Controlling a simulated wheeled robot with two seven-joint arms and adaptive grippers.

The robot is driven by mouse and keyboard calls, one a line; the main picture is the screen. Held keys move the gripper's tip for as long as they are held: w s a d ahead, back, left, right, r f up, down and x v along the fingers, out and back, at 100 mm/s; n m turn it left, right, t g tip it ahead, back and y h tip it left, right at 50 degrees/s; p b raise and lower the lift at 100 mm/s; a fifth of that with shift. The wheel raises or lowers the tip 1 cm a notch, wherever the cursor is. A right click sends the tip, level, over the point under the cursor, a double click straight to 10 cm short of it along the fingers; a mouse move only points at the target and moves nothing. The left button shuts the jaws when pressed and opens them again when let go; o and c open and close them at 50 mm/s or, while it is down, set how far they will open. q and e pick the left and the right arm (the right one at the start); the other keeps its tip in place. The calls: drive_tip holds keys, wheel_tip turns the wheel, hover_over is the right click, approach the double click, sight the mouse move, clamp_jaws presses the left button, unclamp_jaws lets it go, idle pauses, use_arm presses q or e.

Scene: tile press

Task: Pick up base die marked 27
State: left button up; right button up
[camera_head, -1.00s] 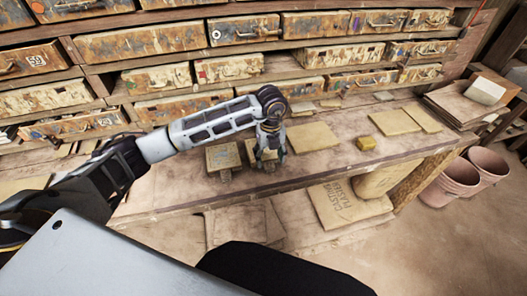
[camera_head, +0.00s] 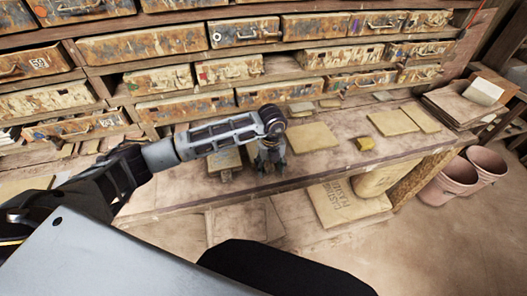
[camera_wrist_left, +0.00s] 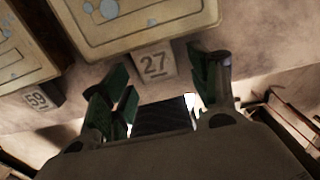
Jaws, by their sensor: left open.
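The base die marked 27 (camera_wrist_left: 140,22) is a tan block with pale blue spots in the left wrist view. Its grey number tag (camera_wrist_left: 154,64) faces the bench's front. My left gripper (camera_wrist_left: 162,80) is open, with its green-padded fingers on either side of the tag; I cannot tell whether they touch it. In the head view my left gripper (camera_head: 270,163) points down over the bench front and hides most of this die. A similar die marked 59 (camera_wrist_left: 15,50) lies to its left and also shows in the head view (camera_head: 226,160). My right gripper is not in view.
The wooden bench (camera_head: 330,165) has free room right of the gripper. Worn drawers (camera_head: 150,43) stand behind. Pinkish buckets (camera_head: 452,182) stand on the floor at right.

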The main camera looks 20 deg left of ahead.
use_arm(q)
clamp_jaws()
drive_tip(key=shift+r, duration=0.1)
idle(0.4)
wheel_tip(320, 180, up, 10)
drive_tip(key=b, duration=0.1)
drive_tip(key=shift+b, duration=0.35)
idle(0.4)
idle(0.4)
drive_tip(key=shift+a, duration=0.1)
